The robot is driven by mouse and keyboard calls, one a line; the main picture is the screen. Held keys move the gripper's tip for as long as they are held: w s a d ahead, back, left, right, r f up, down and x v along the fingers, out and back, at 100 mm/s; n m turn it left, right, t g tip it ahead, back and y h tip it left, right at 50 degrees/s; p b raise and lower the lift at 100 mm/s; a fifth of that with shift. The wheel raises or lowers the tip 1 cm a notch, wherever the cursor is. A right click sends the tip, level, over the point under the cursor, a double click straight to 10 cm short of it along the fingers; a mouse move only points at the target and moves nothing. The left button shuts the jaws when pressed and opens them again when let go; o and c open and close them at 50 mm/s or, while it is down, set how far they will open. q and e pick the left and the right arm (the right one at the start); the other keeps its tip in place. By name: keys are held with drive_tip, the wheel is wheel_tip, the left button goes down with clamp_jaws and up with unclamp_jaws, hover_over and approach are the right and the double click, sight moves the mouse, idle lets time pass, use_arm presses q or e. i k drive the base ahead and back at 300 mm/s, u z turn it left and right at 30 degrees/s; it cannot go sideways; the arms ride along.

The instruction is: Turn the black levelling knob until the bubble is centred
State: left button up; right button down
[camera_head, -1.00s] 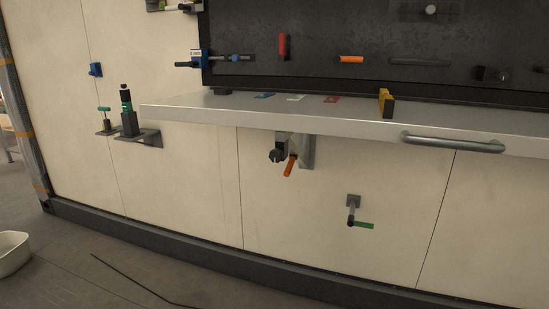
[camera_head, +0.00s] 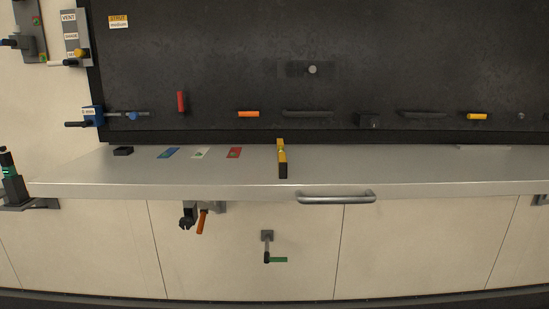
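A yellow and black spirit level (camera_head: 282,165) stands on the grey metal shelf (camera_head: 110,180), near its middle, pointing toward me. The bubble in it is too small to tell where it sits. A black knob (camera_head: 186,222) shows under the shelf's front edge, left of the middle, on a grey bracket. I cannot tell for sure that it is the levelling knob. An orange handle (camera_head: 202,222) hangs right beside it. Neither of my grippers is in view.
A grey bar handle (camera_head: 336,198) juts from the shelf's front edge. Blue (camera_head: 168,153), white (camera_head: 200,153) and red (camera_head: 234,153) cards lie on the shelf. The shelf's right side is largely clear.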

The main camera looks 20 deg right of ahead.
sight(186, 222)
drive_tip(key=u, duration=0.3)
drive_tip(key=i, duration=0.35)
drive_tip(key=z, duration=1.45)
